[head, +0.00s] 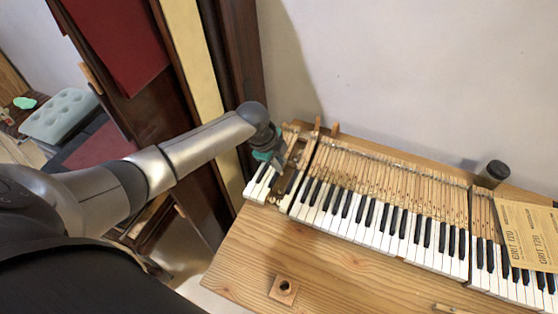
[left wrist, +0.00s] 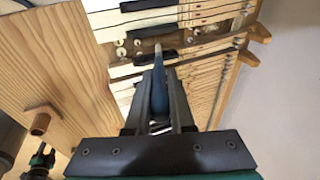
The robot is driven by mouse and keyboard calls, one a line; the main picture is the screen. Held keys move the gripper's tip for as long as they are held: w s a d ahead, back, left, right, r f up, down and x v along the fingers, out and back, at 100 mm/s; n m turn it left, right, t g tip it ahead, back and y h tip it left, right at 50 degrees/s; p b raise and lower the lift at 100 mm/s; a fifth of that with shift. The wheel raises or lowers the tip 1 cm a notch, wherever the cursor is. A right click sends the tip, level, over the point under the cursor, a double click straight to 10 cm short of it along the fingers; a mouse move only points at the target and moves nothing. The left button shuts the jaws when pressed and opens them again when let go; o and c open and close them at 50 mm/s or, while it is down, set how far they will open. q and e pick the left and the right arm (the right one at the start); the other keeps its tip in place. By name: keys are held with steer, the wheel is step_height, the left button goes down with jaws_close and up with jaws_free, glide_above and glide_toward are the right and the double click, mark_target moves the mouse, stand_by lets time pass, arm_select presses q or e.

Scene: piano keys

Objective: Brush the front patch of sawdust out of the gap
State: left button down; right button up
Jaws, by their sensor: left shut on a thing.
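My left gripper (head: 277,162) is over the left end of the piano keys (head: 345,205), at the gap (head: 290,182) between the end keys and the long run of keys. In the left wrist view, its fingers (left wrist: 158,85) are shut on a slim blue-handled tool (left wrist: 159,98), probably the brush. The tool's pale narrow tip points into the gap (left wrist: 148,46), where wood and round pins show. Whether the tip touches the bottom I cannot tell. I cannot make out the sawdust patches; the gripper hides part of the gap. My right gripper's fingers are not seen.
The wooden bench (head: 330,265) is mostly bare in front of the keys. A small wooden block with a hole (head: 284,289) lies there. Grit 120 sandpaper (head: 525,232) covers keys at the right. A dark cylinder (head: 493,173) stands behind them. The wall (head: 400,80) is close behind.

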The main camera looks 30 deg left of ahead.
arm_select(q)
steer(key=shift+f+b, duration=0.65)
steer(key=shift+f, duration=0.2)
steer(key=shift+f+b, duration=1.25)
steer(key=shift+f, duration=0.7)
steer(key=shift+f, duration=0.5)
steer(key=shift+w+b, duration=0.9)
steer(key=shift+w, duration=0.2)
